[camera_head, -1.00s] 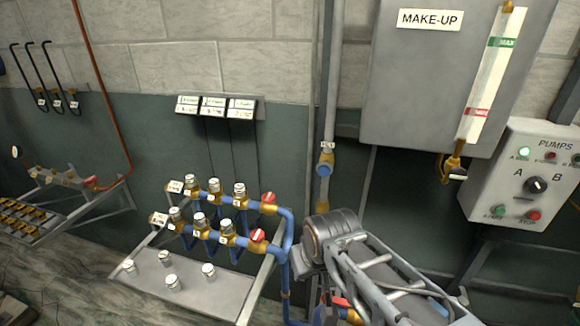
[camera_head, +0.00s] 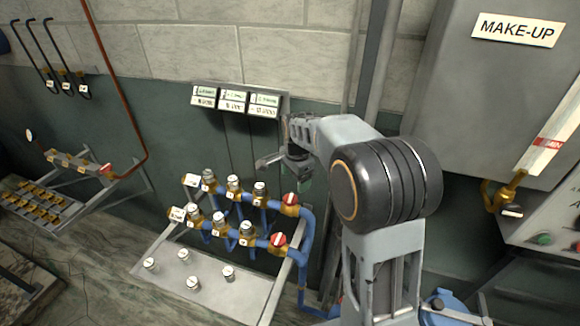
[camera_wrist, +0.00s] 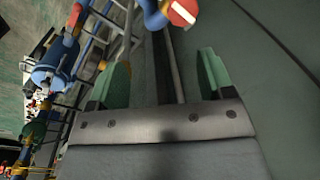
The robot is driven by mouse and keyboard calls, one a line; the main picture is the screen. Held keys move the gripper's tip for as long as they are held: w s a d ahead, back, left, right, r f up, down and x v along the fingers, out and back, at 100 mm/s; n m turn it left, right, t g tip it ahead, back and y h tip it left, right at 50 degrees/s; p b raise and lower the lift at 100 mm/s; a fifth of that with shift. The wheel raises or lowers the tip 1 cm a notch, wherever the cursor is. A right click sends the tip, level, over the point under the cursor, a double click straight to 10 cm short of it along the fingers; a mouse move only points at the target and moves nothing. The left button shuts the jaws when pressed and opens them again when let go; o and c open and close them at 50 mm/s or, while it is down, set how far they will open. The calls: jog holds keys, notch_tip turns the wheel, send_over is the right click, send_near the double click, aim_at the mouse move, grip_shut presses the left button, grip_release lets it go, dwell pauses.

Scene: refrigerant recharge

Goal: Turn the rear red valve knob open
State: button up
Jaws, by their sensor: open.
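The rear red valve knob (camera_head: 290,198) sits at the right end of the upper blue pipe row, with a white bar across its face. A second red knob (camera_head: 278,240) is on the front row, lower and nearer. My gripper (camera_wrist: 165,65) is open and empty, its two green fingers spread apart. In the head view it hangs above and behind the rear knob, partly hidden by my arm. A red knob with a white bar (camera_wrist: 183,12) shows at the top edge of the wrist view, beyond the fingers and not between them; I cannot tell which one it is.
Brass fittings with silver caps (camera_head: 233,183) line both pipe rows. Small display boxes (camera_head: 233,101) hang on the wall close behind my gripper. The make-up tank (camera_head: 480,110) is at right.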

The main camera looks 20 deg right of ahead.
aim_at(290, 198)
jog(key=w+f+m+b, duration=0.1)
jog(key=f, duration=0.3)
jog(key=w+f+m+b, duration=0.2)
jog(key=f, duration=0.3)
jog(key=w+f+m+g+b, duration=0.1)
jog(key=w+f, duration=0.1)
jog(key=f, duration=0.2)
jog(key=shift+w+a+f+m+b, duration=0.1)
jog(key=shift+w+f+m+b, duration=0.1)
jog(key=shift+m+b, duration=0.15)
jog(key=shift+r, duration=0.15)
jog(key=c, duration=0.9)
jog(key=n, duration=0.4)
jog(key=shift+n, duration=0.25)
